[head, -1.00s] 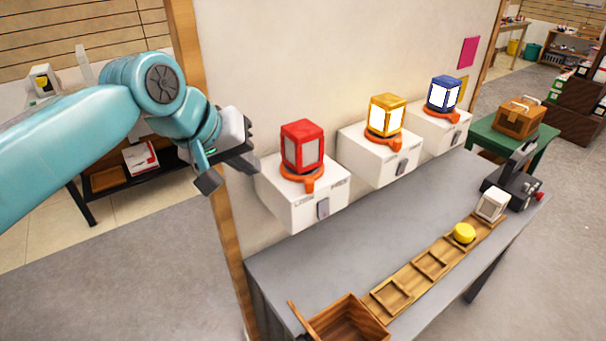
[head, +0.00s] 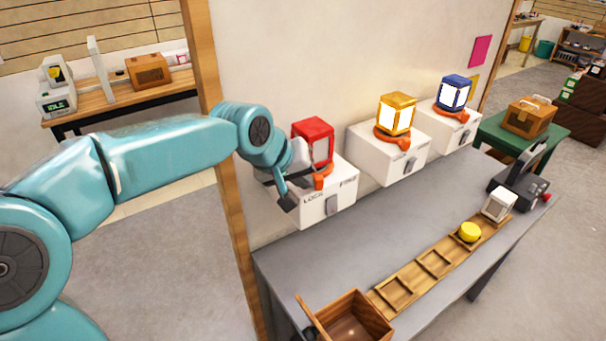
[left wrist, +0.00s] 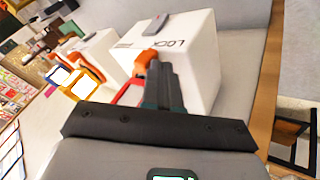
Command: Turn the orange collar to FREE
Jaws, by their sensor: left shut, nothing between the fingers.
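The red lantern (head: 318,140) stands on a white box (head: 328,206) marked LOCK and FREE. Its orange collar (head: 320,181) has a tab pointing to the box front, nearer the LOCK mark. My left gripper (head: 300,182) is at the collar's left side, partly hiding it and the lantern. In the left wrist view the gripper's shut, empty fingers (left wrist: 164,85) reach right beside the orange tab (left wrist: 147,62), with the word LOCK just beyond. I cannot tell whether they touch. My right gripper is out of view.
Yellow (head: 396,113) and blue (head: 454,93) lanterns stand on similar white boxes along the wall. A wooden rack (head: 415,276) with a yellow piece and a white block lies on the grey bench (head: 345,262), beside a wooden crate (head: 360,312). A wooden post (head: 238,255) stands left.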

